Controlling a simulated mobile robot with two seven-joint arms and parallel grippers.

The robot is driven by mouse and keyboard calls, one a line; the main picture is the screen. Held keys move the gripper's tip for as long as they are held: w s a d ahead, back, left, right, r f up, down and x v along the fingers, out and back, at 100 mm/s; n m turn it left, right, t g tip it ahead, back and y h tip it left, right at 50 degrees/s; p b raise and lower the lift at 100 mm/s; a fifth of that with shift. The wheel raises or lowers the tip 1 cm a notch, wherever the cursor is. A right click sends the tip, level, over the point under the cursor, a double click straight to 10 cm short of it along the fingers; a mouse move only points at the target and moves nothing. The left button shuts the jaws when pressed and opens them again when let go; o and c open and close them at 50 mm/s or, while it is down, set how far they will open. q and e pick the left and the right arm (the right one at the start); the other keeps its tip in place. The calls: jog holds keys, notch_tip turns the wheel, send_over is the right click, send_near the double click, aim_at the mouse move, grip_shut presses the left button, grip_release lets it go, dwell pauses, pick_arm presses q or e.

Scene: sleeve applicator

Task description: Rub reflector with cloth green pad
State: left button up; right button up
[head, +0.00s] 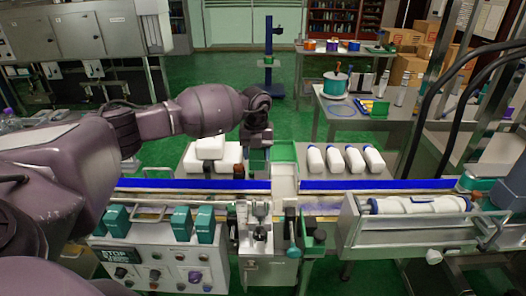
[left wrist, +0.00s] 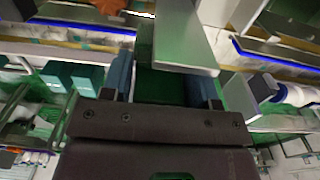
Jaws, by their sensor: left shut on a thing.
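My left gripper (head: 257,160) reaches down over the middle of the machine, beside a green-framed part. In the left wrist view its two fingers (left wrist: 166,85) are shut on a dark green block, which I take to be the cloth green pad (left wrist: 165,88). A flat pale grey plate (left wrist: 185,48), possibly the reflector, lies just past the fingertips and covers part of the pad's far end. I cannot tell whether pad and plate touch. In the head view a pale upright panel (head: 285,182) stands just right of the gripper. My right gripper is not in view.
White bottles (head: 347,158) lie on a tray behind the blue rail (head: 380,185). A white roll (head: 415,204) sits in a trough at the right. A control box (head: 160,262) with teal covers is at the front left. A steel table (head: 345,108) holds a teal pot.

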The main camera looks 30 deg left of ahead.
pick_arm(q)
jog(key=shift+s+a+r, duration=0.1)
jog(key=shift+a+r, duration=0.05)
jog(key=shift+a, duration=0.25)
jog(key=shift+r+p, duration=0.3)
jog(key=shift+p, duration=0.1)
jog(key=w+d, duration=0.1)
jog(key=d, duration=0.1)
jog(key=w+d, duration=0.1)
jog(key=shift+d+f+b, duration=0.1)
jog(key=shift+d+b, duration=0.2)
jog(key=shift+d, duration=0.05)
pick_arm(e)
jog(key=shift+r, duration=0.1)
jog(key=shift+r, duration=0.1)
